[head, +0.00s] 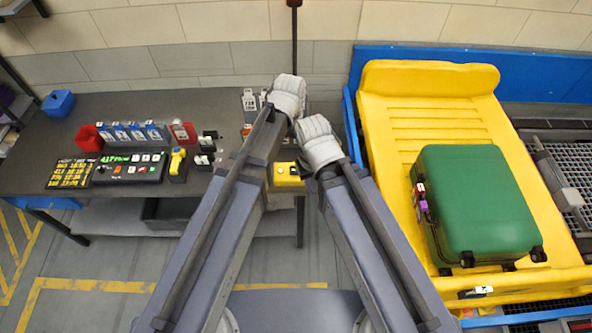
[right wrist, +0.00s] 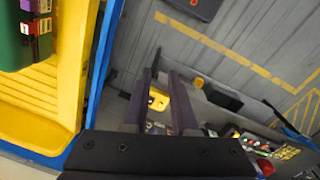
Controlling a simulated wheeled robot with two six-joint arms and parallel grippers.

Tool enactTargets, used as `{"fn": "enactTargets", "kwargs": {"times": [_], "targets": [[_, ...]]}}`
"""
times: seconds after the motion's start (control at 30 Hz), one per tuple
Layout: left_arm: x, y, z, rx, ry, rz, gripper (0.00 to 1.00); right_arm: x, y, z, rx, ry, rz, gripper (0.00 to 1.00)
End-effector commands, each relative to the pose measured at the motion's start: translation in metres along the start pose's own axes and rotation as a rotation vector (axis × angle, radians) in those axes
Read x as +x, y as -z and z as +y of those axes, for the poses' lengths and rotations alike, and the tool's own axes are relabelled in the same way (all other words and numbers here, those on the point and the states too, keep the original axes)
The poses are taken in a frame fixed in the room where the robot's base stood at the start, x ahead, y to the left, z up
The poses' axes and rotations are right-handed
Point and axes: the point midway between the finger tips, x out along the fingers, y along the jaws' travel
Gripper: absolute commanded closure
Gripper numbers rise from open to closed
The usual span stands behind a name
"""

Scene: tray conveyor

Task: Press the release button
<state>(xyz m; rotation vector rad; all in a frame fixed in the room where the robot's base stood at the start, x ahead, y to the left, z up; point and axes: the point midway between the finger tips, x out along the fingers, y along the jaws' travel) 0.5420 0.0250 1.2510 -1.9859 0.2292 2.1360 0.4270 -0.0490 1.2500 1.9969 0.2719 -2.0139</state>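A yellow box also shows between the fingers in the right wrist view (right wrist: 158,99); I cannot tell contact. My right gripper (head: 321,146) is just above and right of the box in the head view. Its fingers (right wrist: 160,76) are apart with nothing held. My left gripper (head: 288,92) is farther back, above the table's right end; its fingers are hidden behind its white wrist.
A green suitcase (head: 480,200) lies on a yellow tray (head: 400,95) on the blue-framed conveyor at right. The dark table (head: 130,190) holds a button panel (head: 129,168), a yellow handheld device (head: 177,161), red bins and cards. Clear floor lies in front of the table.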

Motion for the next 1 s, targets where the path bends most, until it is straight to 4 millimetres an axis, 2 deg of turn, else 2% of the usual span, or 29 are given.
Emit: {"fn": "enactTargets", "kwargs": {"times": [0.03, 0.2, 1.0], "targets": [[-0.0001, 0.0000, 0.0000, 0.000, 0.000, 0.000, 0.00, -0.0001, 0.0000, 0.0000, 0.000, 0.000, 0.000, 0.81], [-0.0001, 0.0000, 0.0000, 0.000, 0.000, 0.000, 0.00, -0.0001, 0.0000, 0.0000, 0.000, 0.000, 0.000, 1.00], [0.0000, 0.0000, 0.0000, 0.000, 0.000, 0.000, 0.00, 0.0000, 0.0000, 0.0000, 0.000, 0.000, 0.000, 1.00]]}}
